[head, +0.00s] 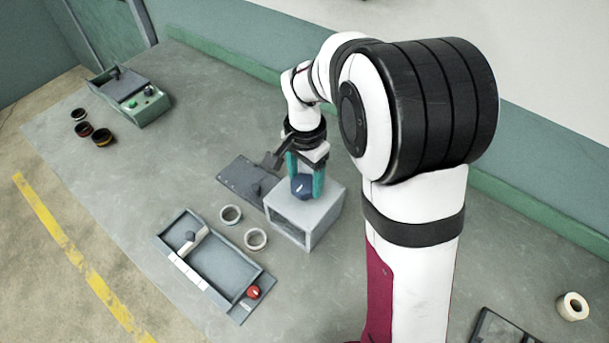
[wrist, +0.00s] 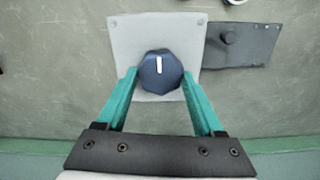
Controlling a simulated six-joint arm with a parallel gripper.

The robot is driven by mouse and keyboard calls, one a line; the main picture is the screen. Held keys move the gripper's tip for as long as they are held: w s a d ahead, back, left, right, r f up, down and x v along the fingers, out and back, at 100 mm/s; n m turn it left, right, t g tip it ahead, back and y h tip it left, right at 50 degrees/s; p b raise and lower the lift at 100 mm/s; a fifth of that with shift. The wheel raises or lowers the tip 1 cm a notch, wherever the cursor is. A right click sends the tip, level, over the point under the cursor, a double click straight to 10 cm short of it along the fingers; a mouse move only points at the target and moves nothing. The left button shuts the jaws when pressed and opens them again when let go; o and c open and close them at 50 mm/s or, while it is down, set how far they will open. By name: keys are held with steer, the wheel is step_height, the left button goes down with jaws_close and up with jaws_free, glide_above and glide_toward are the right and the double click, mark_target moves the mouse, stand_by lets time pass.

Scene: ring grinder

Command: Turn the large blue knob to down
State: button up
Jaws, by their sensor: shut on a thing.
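The large blue knob (head: 302,184) sits on top of a light grey box (head: 312,219) near the middle of the table. In the wrist view the knob (wrist: 160,70) is dark blue and many-sided, with a white mark pointing to the top of that picture. My gripper (wrist: 161,78) comes down over the knob, with one green finger at its left side and one at its right. The fingers are shut on the knob. In the head view my gripper (head: 305,178) stands upright above the box.
A dark plate with a small knob (head: 248,180) adjoins the box. A grey tray (head: 215,265) with a red button (head: 253,291) lies in front, near two pale rings (head: 231,214). A green-grey machine (head: 130,95) and dark rings (head: 82,129) are at far left. A cream roll (head: 572,306) lies at right.

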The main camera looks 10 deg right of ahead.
mark_target(305, 184)
steer(key=m, duration=0.4)
steer(key=shift+s+m, duration=0.1)
steer(key=shift+m, duration=0.2)
steer(key=m, duration=0.4)
steer(key=shift+m, duration=0.3)
steer(key=m, duration=0.4)
steer(key=shift+s+m, duration=0.1)
steer(key=shift+m, duration=2.4)
steer(key=o, duration=1.4)
step_height(305, 184, up, 16)
steer(key=shift+f, duration=0.1)
